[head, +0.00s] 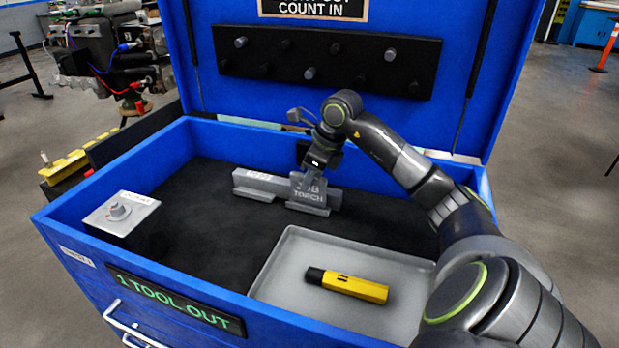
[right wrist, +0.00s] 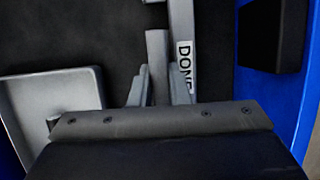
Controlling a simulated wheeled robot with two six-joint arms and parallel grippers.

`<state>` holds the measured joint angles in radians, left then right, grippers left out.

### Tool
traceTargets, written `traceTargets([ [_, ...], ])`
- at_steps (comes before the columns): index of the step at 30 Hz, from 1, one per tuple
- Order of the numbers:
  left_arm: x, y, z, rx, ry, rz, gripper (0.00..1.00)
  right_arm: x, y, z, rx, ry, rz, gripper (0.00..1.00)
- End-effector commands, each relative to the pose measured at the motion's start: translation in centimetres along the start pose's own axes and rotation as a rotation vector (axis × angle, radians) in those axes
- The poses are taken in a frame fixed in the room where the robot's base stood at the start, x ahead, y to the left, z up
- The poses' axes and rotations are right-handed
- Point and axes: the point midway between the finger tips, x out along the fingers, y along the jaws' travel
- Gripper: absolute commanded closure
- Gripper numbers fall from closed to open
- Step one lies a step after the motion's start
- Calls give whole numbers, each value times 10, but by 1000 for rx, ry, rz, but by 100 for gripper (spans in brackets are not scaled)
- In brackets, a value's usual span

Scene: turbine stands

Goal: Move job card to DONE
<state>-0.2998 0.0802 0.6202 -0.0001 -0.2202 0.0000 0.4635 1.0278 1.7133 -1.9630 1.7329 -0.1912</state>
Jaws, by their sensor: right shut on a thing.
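The grey job card (head: 310,190), lettered "JOB TORCH", stands upright at the right part of a low grey rack (head: 262,184) inside the blue chest. My right gripper (head: 308,176) comes down from above and is shut on the card's top. In the right wrist view my right gripper (right wrist: 159,88) has the card (right wrist: 157,60) edge-on between its fingers. Beside it runs the rack with a white "DONE" label (right wrist: 184,64). I cannot tell whether the card rests in the rack or just above it. My left gripper is not in view.
A grey tray (head: 283,262) with a yellow and black torch (head: 348,284) lies at the chest's front right. The blue lid with a black peg strip (head: 325,60) rises behind. The front panel reads "1 TOOL OUT" (head: 175,303).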

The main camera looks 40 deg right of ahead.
Motion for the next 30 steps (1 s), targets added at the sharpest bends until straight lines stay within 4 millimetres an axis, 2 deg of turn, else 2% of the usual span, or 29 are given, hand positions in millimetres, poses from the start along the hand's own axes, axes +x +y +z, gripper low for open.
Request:
traceTargets([
  [1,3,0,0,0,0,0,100,13,8,-7,3,14,33,100],
  [5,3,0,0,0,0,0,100,13,8,-7,3,14,33,100],
  [6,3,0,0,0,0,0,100,13,8,-7,2,14,33,79],
  [11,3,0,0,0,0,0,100,12,7,-6,2,11,29,59],
  [20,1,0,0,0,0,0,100,8,5,-4,2,9,21,59],
  [30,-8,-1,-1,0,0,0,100,-7,4,2,2,7,18,59],
])
